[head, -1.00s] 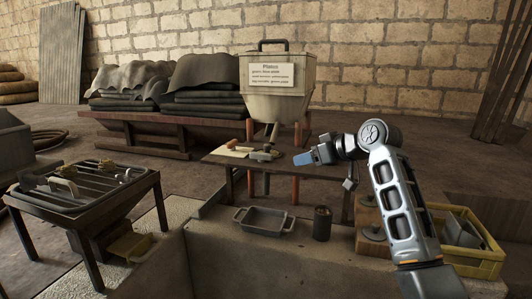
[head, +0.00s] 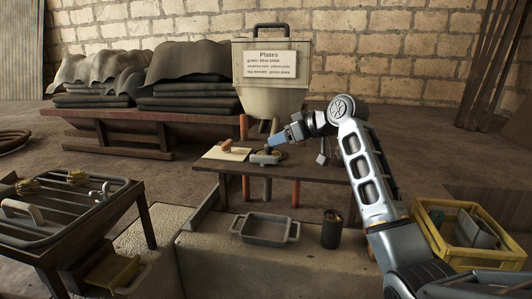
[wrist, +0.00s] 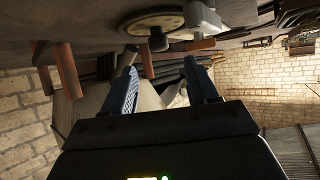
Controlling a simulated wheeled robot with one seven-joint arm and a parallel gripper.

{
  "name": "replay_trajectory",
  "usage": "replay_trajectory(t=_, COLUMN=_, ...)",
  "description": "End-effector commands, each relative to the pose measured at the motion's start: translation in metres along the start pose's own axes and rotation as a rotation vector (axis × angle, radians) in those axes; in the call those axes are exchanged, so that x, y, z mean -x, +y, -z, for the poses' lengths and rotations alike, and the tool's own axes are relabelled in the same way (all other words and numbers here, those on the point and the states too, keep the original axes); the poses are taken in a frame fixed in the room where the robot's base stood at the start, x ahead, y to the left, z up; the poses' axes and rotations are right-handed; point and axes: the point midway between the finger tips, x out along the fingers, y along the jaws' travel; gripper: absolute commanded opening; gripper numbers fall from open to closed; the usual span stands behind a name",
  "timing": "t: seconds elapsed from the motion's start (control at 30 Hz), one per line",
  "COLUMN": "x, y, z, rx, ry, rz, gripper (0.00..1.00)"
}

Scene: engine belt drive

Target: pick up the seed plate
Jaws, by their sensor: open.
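A round disc (wrist: 152,22) with a pale rim and a dark centre shows at the top of the wrist view, ahead of my gripper; it looks like a plate, but I cannot tell its colour surely. In the head view, my gripper (head: 275,140) with blue fingers is over the low wooden table (head: 312,172), just above a small grey piece (head: 266,157). Whether this piece is or carries the disc is unclear. The wrist view shows my two fingers (wrist: 165,78) apart, with nothing held between them.
A hopper (head: 270,95) with a plate sign stands behind the table. A pale board (head: 226,154) lies left on the table. A tray (head: 265,228) and dark can (head: 331,229) stand on the front ledge. A yellow crate (head: 470,257) is right, a slatted rack (head: 60,213) left.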

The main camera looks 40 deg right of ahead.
Motion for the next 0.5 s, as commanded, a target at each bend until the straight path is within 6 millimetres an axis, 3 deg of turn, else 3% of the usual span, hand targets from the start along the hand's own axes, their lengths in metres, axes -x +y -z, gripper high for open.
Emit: replay_trajectory(t=0.5, x=-0.058, y=0.000, z=-0.007, rx=0.000, ry=0.000, rz=0.000, gripper=0.58)
